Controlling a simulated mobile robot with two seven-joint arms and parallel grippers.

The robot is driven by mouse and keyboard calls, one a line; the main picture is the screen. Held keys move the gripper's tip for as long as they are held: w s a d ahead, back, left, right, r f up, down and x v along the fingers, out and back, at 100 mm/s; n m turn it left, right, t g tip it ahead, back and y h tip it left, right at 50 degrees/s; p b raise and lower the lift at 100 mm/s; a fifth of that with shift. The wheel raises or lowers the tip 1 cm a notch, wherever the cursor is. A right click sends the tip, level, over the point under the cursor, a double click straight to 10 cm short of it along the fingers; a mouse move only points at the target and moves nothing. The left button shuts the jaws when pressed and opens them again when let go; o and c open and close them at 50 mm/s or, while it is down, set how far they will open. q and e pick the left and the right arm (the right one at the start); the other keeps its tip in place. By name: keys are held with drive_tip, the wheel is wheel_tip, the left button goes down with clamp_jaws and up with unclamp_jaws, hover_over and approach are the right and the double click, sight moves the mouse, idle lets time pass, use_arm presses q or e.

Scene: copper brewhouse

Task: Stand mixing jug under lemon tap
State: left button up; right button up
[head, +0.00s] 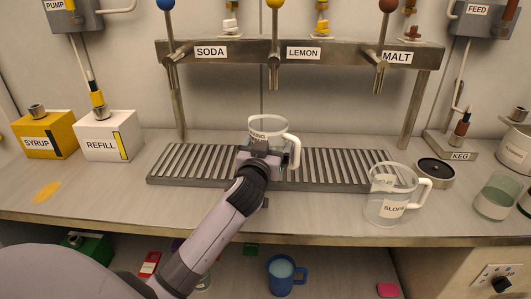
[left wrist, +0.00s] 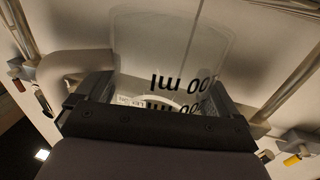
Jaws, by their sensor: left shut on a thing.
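The clear mixing jug (head: 268,124), with a white handle on its right and a partly hidden label, is upright over the slatted drip tray (head: 340,165). The lemon tap (head: 274,74), with a yellow knob, hangs above it, nearly in line in the head view. My left gripper (head: 262,157) is shut on the jug from the front and hides its lower part. I cannot tell if the jug's base touches the slats. In the left wrist view the jug (left wrist: 185,45) sits between the fingers (left wrist: 155,100), its printed marks upside down.
A clear slops jug (head: 392,205) stands at the tray's right front. The soda tap (head: 172,70) and malt tap (head: 381,72) flank the lemon tap. Yellow syrup (head: 47,142) and white refill (head: 105,143) boxes stand left. A blue mug (head: 284,275) is on the shelf below.

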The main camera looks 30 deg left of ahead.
use_arm(q)
drive_tip(key=b+x, duration=0.1)
drive_tip(key=x, duration=0.2)
drive_tip(key=shift+w, duration=0.2)
drive_tip(key=shift+w+a, duration=0.25)
drive_tip(key=shift+w, duration=0.3)
drive_tip(key=shift+r, duration=0.1)
